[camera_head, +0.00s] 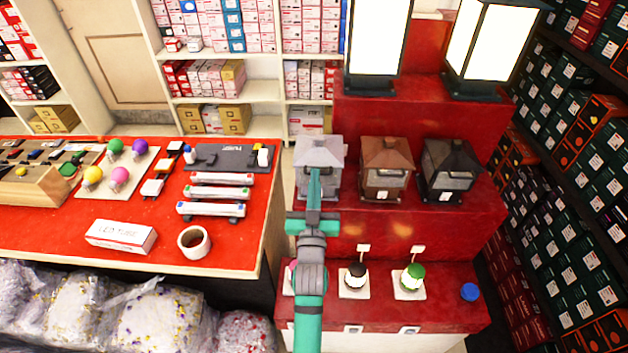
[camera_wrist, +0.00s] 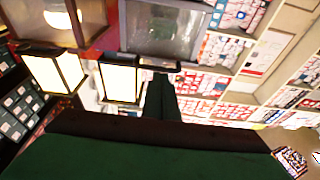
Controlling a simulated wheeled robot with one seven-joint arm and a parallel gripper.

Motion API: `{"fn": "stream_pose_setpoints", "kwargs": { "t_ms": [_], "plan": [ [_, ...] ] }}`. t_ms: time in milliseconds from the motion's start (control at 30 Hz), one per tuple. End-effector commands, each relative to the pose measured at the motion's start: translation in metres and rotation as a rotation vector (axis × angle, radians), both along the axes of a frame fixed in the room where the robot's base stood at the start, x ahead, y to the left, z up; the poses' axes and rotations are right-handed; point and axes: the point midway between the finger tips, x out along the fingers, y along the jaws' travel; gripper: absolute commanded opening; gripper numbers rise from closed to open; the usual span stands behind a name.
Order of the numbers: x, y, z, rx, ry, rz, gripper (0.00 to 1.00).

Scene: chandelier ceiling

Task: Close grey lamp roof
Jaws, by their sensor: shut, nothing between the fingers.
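The grey lamp (camera_head: 331,157) stands leftmost of three small lanterns on the red step. Its pale grey roof (camera_head: 307,148) shows at the top; I cannot tell whether it is fully closed, because my arm covers part of the lamp. My gripper (camera_head: 315,174) is shut and empty, in front of the lamp and overlapping its face. In the wrist view, my gripper (camera_wrist: 160,77) points toward the grey lamp's glass and grey frame (camera_wrist: 165,30). Whether the fingertips touch it is unclear.
A brown lantern (camera_head: 386,164) and a dark lantern (camera_head: 449,168) stand to the right. Two large lit lamps (camera_head: 376,45) stand on the higher step. Small bulbs on white bases (camera_head: 411,280) sit on the lower step. A red table (camera_head: 60,220) is at left.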

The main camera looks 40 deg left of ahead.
Motion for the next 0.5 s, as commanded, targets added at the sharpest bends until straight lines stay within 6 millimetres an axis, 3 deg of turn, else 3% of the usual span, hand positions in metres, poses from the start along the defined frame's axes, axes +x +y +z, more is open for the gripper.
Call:
{"fn": "stream_pose_setpoints", "kwargs": {
  "t_ms": [67,233,500],
  "plan": [
    [-0.001,-0.001,0.004,-0.005,0.008,0.0,0.0],
    [-0.005,-0.004,0.036,0.003,-0.004,0.0,0.0],
    [-0.035,-0.027,0.012,0.0,-0.003,-0.005,0.0]
  ]
}}
